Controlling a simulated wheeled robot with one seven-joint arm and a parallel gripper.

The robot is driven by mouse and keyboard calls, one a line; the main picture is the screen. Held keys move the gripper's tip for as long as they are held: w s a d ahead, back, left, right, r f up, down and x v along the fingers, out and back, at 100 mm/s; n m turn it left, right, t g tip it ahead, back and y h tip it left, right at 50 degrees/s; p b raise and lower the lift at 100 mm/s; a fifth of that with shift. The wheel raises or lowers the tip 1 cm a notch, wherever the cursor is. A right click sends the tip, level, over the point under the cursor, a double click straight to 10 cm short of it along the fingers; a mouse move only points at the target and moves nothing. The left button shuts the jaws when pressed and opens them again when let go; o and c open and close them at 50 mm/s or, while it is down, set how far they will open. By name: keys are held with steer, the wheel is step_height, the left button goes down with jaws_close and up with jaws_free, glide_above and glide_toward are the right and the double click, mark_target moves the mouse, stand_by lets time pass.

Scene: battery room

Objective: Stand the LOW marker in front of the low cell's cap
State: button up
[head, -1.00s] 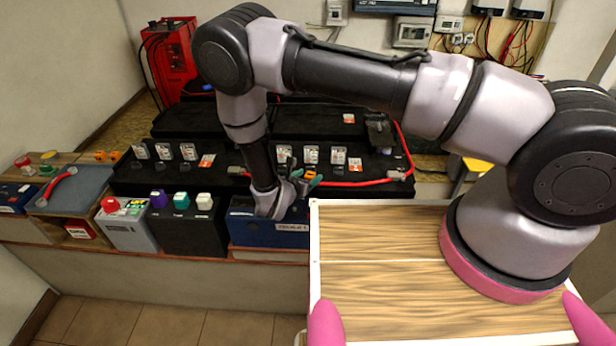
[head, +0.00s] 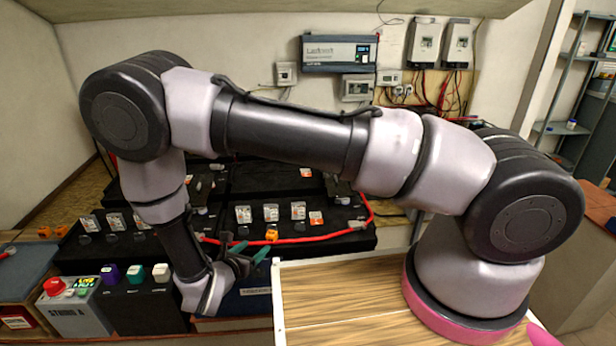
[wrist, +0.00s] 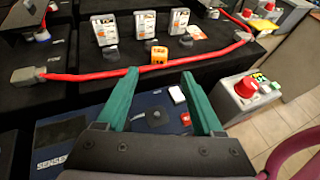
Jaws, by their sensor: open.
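A small orange marker (wrist: 158,54) stands upright on the black battery top, in front of the middle of three labelled cells (wrist: 144,25) and just behind the red cable. In the head view the marker (head: 271,235) also shows there. Its lettering is too small to read. The dark cap behind it is partly hidden, so I cannot tell how exactly they line up. My gripper (wrist: 162,103) is open and empty. Its teal fingers are apart, on the near side of the cable, short of the marker. In the head view my gripper (head: 251,253) is just left of the marker.
A red cable (wrist: 150,68) crosses between my fingers and the marker. A grey box with a red button (wrist: 245,88) stands at right. More orange blocks (head: 45,232) are at far left.

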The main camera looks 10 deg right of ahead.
steer(key=w+d+r+m+g, duration=0.25)
steer(key=d+r+m, duration=0.35)
steer(key=r, duration=0.3)
steer(key=w+d+r+m+g+h, duration=0.1)
steer(key=d+r+m+g, duration=0.4)
steer(key=r, duration=0.5)
steer(key=w+d+r+m+g, duration=0.2)
steer(key=d+r+m, duration=0.45)
steer(key=r, duration=0.25)
steer(key=s+d+r+m+t+y, duration=0.1)
steer(key=s+d+r+m+y, duration=0.2)
steer(key=r+m, duration=0.3)
steer(key=s+d+r+m+t+y, duration=0.2)
steer(key=s+d+r+m, duration=0.3)
steer(key=r, duration=0.4)
steer(key=s+d+r+m+t+y, duration=0.1)
steer(key=s+d+r+m+y, duration=0.2)
steer(key=s+r+m, duration=0.3)
step_height(320, 180, up, 3)
steer(key=shift+s+d+f+m+y, duration=0.2)
steer(key=shift+d+m+y, duration=0.2)
steer(key=shift+d, duration=0.4)
steer(key=shift+w, duration=0.1)
